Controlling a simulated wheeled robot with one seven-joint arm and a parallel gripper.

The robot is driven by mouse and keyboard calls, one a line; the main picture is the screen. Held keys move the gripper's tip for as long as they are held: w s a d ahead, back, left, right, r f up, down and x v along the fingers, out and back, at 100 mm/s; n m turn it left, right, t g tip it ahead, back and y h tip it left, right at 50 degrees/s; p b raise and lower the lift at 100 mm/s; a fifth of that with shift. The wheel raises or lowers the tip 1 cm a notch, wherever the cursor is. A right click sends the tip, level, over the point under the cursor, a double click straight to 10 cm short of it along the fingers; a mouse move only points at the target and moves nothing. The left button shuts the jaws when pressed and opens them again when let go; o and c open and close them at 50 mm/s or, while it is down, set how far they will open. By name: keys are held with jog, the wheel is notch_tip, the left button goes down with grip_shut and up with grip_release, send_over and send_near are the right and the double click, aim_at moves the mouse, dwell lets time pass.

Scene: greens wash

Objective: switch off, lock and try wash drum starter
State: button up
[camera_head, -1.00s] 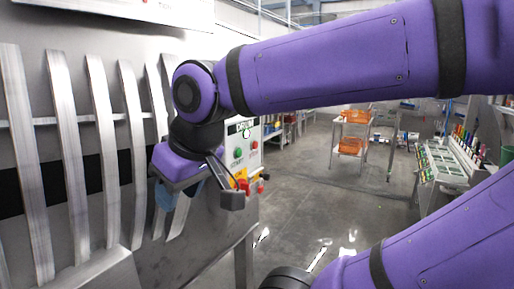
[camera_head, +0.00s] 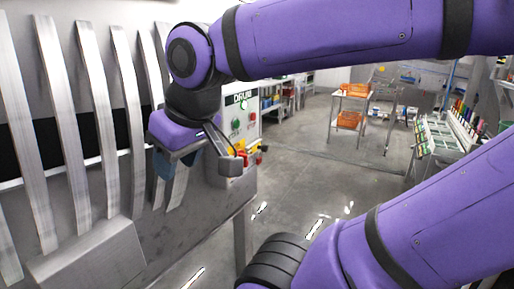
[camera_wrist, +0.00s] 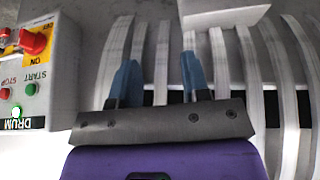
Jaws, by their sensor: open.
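The wash drum starter is a pale box marked DRUM (camera_head: 250,118), partly hidden behind my wrist in the head view. In the wrist view the starter (camera_wrist: 62,75) is upside down at the left. It has a green START button (camera_wrist: 31,89), a red STOP button (camera_wrist: 6,92) and a red switch handle (camera_wrist: 33,42) on a yellow ON/OFF plate. The handle's exact setting cannot be told. A small red part (camera_wrist: 4,37) shows at the left edge. My gripper (camera_wrist: 158,75) is open and empty, its blue fingers beside the starter, apart from it and facing the metal slats.
Curved metal slats (camera_head: 82,105) line the steel machine at the left. A steel leg (camera_head: 240,240) stands below the starter. A cart (camera_head: 347,118) with orange bins and a bench with coloured bottles (camera_head: 455,145) stand farther back right. The floor between is open.

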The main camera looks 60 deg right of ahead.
grip_shut()
dwell(1.7)
